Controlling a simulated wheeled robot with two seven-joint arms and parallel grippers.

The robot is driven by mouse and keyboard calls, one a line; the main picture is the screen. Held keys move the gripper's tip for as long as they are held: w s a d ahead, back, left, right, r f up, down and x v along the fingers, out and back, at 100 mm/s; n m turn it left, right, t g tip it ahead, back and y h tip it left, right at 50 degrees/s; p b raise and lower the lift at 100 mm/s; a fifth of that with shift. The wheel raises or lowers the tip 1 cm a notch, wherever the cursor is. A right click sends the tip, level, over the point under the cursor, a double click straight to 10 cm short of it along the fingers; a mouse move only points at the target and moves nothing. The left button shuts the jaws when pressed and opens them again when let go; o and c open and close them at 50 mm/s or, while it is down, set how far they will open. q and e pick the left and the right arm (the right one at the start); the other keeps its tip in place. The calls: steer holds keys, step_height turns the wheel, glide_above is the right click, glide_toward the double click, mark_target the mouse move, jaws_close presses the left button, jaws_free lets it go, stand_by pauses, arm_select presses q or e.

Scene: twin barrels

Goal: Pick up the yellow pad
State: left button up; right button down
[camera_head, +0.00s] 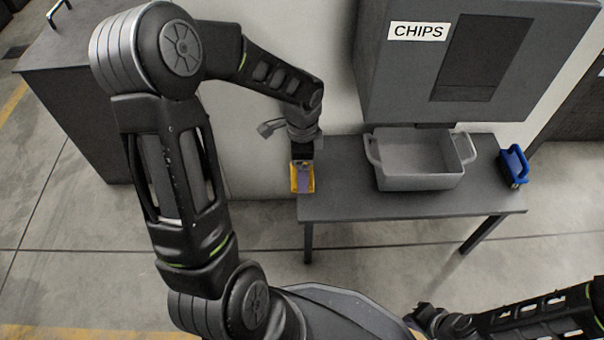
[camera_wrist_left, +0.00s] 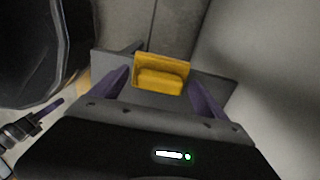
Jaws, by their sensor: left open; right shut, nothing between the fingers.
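The yellow pad (camera_head: 296,187) sits at the left end of the grey table, partly covered by my left gripper (camera_head: 303,172). In the left wrist view the yellow pad (camera_wrist_left: 161,80) is a block with a raised back plate. There my left gripper (camera_wrist_left: 158,88) is open, with a purple finger on each side of the pad and a gap at both sides. My right gripper (camera_head: 414,324) is low at the bottom right of the head view, away from the table, shut and empty; its fingertips are hard to make out.
The grey table (camera_head: 420,204) holds a grey bin (camera_head: 420,180) in its middle and a blue-handled brush (camera_head: 514,166) at its right end. A grey dispenser marked CHIPS (camera_head: 400,75) hangs above the bin. A dark cabinet (camera_head: 75,80) stands at the left.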

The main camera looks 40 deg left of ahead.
arm_select(q)
steer(key=shift+c, duration=0.5)
steer(key=c, duration=1.4)
